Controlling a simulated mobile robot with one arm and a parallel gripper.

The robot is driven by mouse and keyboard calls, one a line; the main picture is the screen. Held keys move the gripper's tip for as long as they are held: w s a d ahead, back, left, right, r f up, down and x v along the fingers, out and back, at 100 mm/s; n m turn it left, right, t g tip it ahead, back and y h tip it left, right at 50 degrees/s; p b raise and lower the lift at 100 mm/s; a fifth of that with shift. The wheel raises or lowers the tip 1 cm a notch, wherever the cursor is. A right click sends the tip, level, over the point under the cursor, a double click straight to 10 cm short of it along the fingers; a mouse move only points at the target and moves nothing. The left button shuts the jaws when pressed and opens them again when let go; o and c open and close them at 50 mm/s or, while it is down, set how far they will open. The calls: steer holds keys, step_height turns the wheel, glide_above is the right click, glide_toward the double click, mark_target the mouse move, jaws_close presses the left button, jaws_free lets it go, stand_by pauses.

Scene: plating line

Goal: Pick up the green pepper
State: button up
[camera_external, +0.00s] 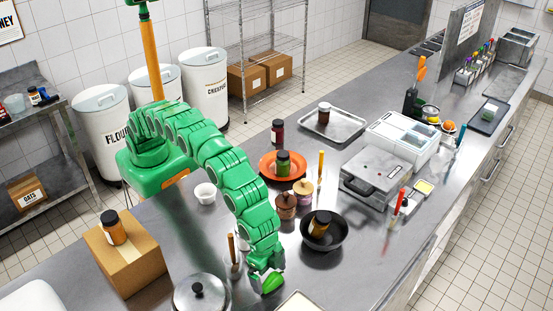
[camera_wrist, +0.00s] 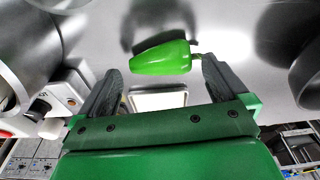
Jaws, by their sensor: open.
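The green pepper (camera_wrist: 162,58) is bright green and lies on its side on the grey steel counter, its stem pointing right in the wrist view. My gripper (camera_wrist: 161,72) is open, with one dark finger to each side of the pepper's near edge. The pepper appears just beyond or level with the fingertips, and nothing is gripped. In the external view my gripper (camera_external: 263,272) is low over the front of the counter, with a bright green shape at its end; I cannot clearly separate pepper from gripper there.
A lidded pot (camera_external: 198,294) stands left of my gripper, and a black pan (camera_external: 325,236) holding a jar is to the right. A pale tray (camera_external: 300,303) lies close in front.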

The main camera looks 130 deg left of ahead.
step_height(320, 180, down, 2)
steer(key=shift+w+f, duration=0.15)
steer(key=shift+f, duration=0.1)
steer(key=c, duration=0.8)
steer(key=shift+r, duration=0.1)
steer(key=shift+c, duration=0.2)
